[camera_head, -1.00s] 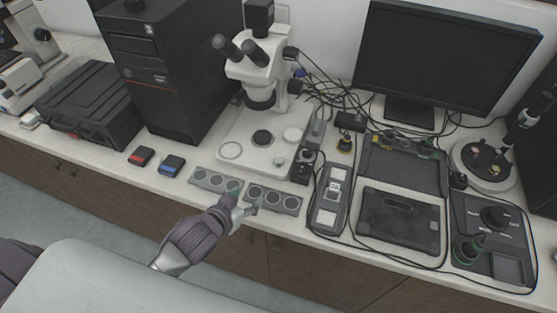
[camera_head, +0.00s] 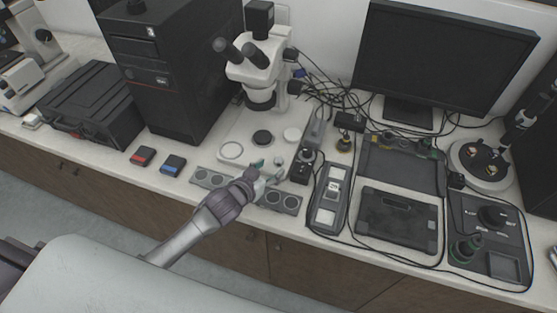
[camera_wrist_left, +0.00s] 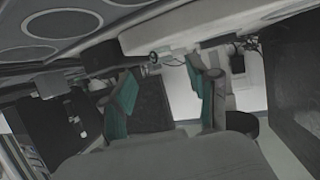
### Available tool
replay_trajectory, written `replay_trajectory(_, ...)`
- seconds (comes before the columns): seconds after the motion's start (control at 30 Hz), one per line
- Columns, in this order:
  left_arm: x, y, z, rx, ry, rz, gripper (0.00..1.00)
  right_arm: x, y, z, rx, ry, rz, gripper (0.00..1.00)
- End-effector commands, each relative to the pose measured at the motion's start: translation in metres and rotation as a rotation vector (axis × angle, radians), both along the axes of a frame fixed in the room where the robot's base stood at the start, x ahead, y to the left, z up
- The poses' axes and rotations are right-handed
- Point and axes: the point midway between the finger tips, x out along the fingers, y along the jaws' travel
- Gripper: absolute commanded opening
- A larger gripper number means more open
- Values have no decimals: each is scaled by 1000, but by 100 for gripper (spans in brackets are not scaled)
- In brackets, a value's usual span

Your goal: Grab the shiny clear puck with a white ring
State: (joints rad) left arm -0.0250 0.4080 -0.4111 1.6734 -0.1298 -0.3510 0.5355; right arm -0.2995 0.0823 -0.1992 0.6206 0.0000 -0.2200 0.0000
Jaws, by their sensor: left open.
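On the white microscope base (camera_head: 240,138) in the head view, a clear disc with a pale ring outline (camera_head: 231,151) lies at the left. A small pale round piece (camera_head: 280,161) sits at the base's right front; I cannot tell which one is the named puck. My left gripper (camera_head: 268,166) is open, its teal fingertips over the front edge of the base, close to the small piece and partly covering that area. In the left wrist view, its two fingers (camera_wrist_left: 164,92) stand apart with no puck visible between them. My right gripper is not in view.
Grey trays with round wells (camera_head: 283,201) lie along the front edge under my left arm. The microscope (camera_head: 262,70) rises behind. A black-knobbed controller (camera_head: 302,168) and a flat device (camera_head: 329,200) stand close on the right. A white disc (camera_head: 292,134) and a black disc (camera_head: 262,137) share the base.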

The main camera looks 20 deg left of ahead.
Motion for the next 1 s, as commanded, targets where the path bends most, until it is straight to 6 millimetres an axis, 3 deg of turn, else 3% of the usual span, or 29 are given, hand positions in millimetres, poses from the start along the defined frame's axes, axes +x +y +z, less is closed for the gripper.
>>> replay_trajectory(0.3, 38, -7, -10, -1, 0, 0, 60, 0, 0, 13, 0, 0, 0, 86)
replay_trajectory(0.67, 44, -9, -14, 0, 0, 0, 60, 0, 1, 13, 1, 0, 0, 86)
replay_trajectory(1.0, 44, -9, -14, 0, 0, 0, 6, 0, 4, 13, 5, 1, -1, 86)
